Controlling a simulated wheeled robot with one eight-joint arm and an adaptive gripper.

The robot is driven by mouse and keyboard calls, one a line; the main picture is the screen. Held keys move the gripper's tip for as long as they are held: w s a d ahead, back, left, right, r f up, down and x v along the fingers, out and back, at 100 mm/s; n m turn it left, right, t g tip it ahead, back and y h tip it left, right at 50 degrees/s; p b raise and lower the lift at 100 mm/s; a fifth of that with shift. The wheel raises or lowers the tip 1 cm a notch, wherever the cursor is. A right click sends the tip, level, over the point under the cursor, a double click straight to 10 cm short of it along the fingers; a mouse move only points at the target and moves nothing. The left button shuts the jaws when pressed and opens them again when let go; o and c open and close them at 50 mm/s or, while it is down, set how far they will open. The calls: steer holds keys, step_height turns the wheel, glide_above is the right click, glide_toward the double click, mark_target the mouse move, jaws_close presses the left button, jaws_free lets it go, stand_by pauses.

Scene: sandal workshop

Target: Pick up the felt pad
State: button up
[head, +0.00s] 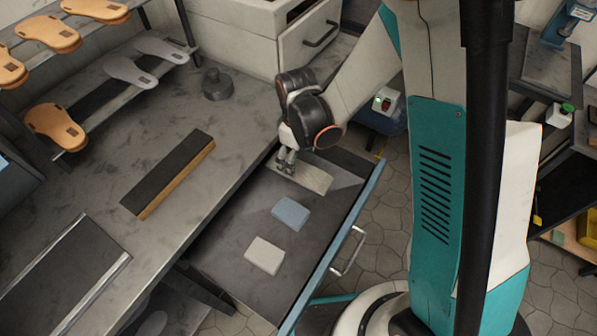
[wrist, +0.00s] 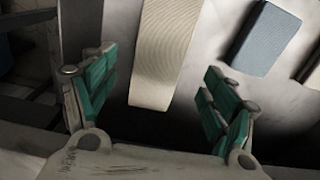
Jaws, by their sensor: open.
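Three flat pieces lie in the open drawer (head: 222,240); I cannot tell for sure which is the felt pad. A beige, finely ribbed strip (head: 314,180) is at the far end, a blue-grey pad (head: 290,213) is in the middle, and an off-white pad (head: 265,256) is nearest. My gripper (head: 287,161) is open and empty at the far end, by the beige strip. In the wrist view the beige strip (wrist: 166,45) shows between and beyond the open fingers (wrist: 158,76). The blue-grey pad (wrist: 265,38) is to the right, and the off-white pad (wrist: 313,70) is cut off at the edge.
The drawer's front and handle (head: 349,252) face right. The workbench (head: 110,170) on the left bears a dark block with a wooden side (head: 170,172), a dark round weight (head: 216,84) and a framed plate (head: 60,275). Sandal soles (head: 56,126) stand on racks. The drawer walls bound the pads.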

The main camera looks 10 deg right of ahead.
mark_target(299, 171)
steer(key=f, duration=0.1)
steer(key=f+b, duration=0.1)
steer(key=f, duration=0.1)
steer(key=f+b, duration=0.1)
steer(key=shift+s+d+f, duration=0.2)
steer(key=shift+d+f, duration=0.15)
steer(key=shift+r, duration=0.1)
steer(key=c, duration=1.1)
steer(key=shift+c, duration=0.2)
steer(key=shift+s+a+r+p, duration=0.1)
steer(key=shift+s+r+p, duration=0.05)
steer(key=shift+r+p, duration=0.3)
steer(key=r+p, duration=0.1)
steer(key=r, duration=0.1)
steer(key=r+p, duration=0.1)
steer(key=r, duration=0.1)
steer(key=r+p, duration=0.1)
steer(key=r, duration=0.1)
steer(key=shift+s+a+r, duration=0.25)
steer(key=shift+s, duration=0.05)
steer(key=s+a+p, duration=0.2)
steer(key=s+a, duration=0.9)
steer(key=s, duration=0.4)
steer(key=shift+a+f+p, duration=0.2)
steer(key=shift+a+p, duration=0.1)
